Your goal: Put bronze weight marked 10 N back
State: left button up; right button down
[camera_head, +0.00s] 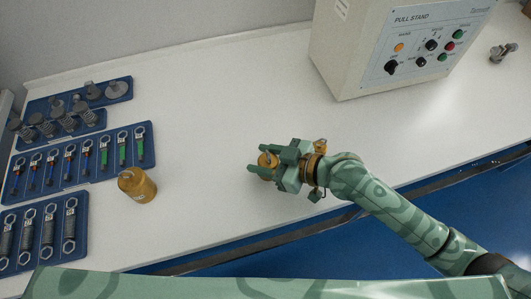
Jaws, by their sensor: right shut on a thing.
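My right gripper (268,162) is over the middle of the white table, shut on a small bronze weight (265,159). The fingers hide part of this weight, and no marking on it can be read. I cannot tell whether it touches the table. A larger bronze cylinder weight (137,185) stands on the table to the left, apart from the gripper. Its marking is too small to read. My left gripper is not in view.
Blue trays at the left hold springs (48,225), green and dark spring pieces (104,152) and grey metal fittings (92,90). A pull stand box (345,60) stands at the back right. A small metal fitting (502,52) lies at far right. The table between is clear.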

jog(key=shift+r, duration=0.25)
jog(key=shift+f, duration=0.15)
jog(key=c, duration=0.7)
grip_release()
jog(key=shift+f, duration=0.1)
jog(key=shift+c, duration=0.2)
jog(key=shift+r, duration=0.2)
jog(key=v, duration=1.2)
jog(key=shift+p, duration=0.35)
